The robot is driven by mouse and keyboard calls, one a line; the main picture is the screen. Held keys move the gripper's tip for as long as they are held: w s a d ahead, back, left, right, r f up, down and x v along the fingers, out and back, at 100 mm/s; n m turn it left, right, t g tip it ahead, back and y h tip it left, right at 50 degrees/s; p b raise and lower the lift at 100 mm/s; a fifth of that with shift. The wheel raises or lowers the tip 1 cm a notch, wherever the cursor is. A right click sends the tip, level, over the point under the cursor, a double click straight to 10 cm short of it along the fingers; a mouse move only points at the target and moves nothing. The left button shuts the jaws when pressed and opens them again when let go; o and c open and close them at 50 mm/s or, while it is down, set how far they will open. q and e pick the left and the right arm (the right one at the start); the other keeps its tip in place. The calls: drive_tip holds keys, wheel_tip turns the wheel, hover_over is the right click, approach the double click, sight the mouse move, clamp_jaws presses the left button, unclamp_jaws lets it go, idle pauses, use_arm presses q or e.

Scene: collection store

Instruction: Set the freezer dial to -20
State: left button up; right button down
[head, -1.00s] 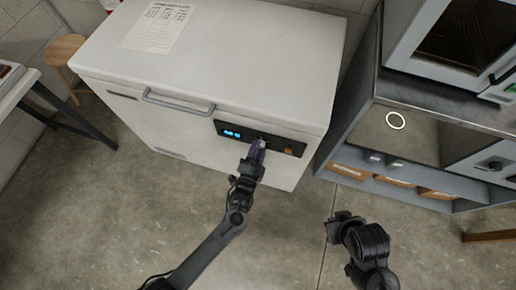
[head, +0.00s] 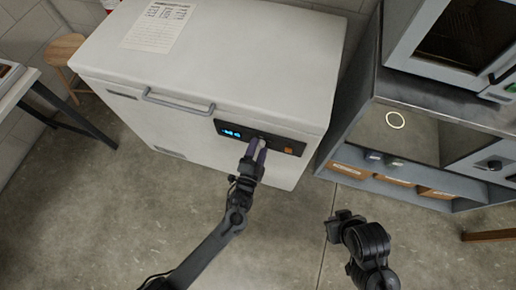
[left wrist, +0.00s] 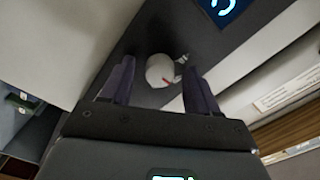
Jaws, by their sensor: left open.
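The freezer (head: 210,60) is a white chest with a dark control panel (head: 289,145) on its front. A blue lit display (head: 230,132) is on the panel's left; its digits are too small to read surely. My left gripper (head: 257,145) is at the panel, right of the display. In the left wrist view the dial (left wrist: 160,71) is a round white knob with a red mark. It lies between the open fingers of my left gripper (left wrist: 159,68), with gaps showing on both sides. My right gripper (head: 338,222) hangs over the floor; its jaw state is unclear.
An orange square (head: 288,150) is right of the dial on the panel. The freezer's handle (head: 178,104) is on the lid's front edge. A shelf unit (head: 363,120) stands on the right, a stool (head: 64,48) and table (head: 14,85) on the left. The floor before the freezer is clear.

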use_arm(q)
drive_tip(key=p+v, duration=0.2)
drive_tip(key=v, duration=0.8)
drive_tip(key=shift+s+a+p, duration=0.15)
drive_tip(key=shift+s+p, duration=0.15)
drive_tip(key=shift+p, duration=0.1)
